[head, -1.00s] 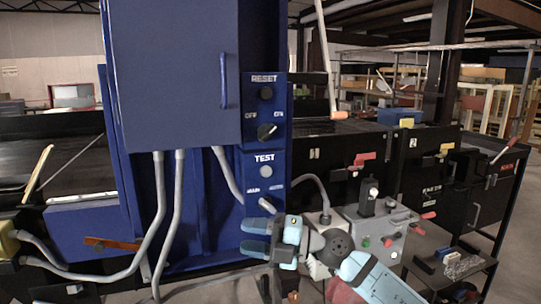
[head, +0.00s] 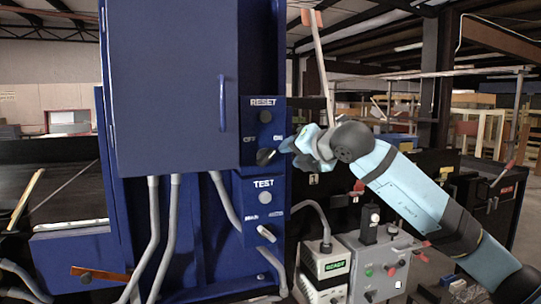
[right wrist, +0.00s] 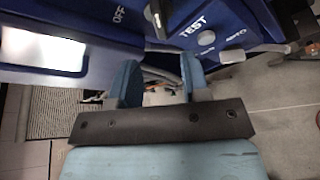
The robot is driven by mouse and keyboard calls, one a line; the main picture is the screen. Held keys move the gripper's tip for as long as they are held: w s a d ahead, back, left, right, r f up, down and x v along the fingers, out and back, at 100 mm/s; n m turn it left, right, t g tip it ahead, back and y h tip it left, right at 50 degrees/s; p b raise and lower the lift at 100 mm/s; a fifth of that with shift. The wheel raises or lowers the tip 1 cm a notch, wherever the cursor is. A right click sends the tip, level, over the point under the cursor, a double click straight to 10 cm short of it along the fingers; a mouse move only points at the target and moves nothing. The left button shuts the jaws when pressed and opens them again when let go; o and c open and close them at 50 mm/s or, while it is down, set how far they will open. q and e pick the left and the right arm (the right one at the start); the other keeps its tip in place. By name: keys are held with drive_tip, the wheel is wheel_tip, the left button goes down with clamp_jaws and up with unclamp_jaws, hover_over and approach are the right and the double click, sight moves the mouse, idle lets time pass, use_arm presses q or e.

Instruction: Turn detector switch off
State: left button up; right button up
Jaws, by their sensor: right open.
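The detector switch (head: 266,156) is a dark rotary knob between the OFF and ON labels on the blue cabinet's control panel (head: 246,205). Its pale pointer edge appears turned toward ON. In the right wrist view the knob (right wrist: 153,16) shows at the top edge, partly cut off. My right gripper (head: 289,146) is open and empty, just right of the switch, with its fingers pointing left; I cannot see contact. In the right wrist view its two blue fingers (right wrist: 160,78) stand apart below the knob. My left gripper is out of view.
A RESET button (head: 265,117) sits above the switch. A TEST button (head: 265,198) and a second knob (head: 266,233) sit below. The cabinet door handle (head: 222,103) juts out at left. A grey control box (head: 378,265) stands below my right arm.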

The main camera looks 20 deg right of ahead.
sight(269, 157)
drive_tip(key=p+x, duration=0.2)
drive_tip(key=x, duration=0.7)
drive_tip(key=shift+w+a+f, duration=0.1)
drive_tip(key=shift+w+a, duration=0.05)
drive_tip(key=shift+w, duration=0.15)
drive_tip(key=shift+c, duration=0.4)
clamp_jaws()
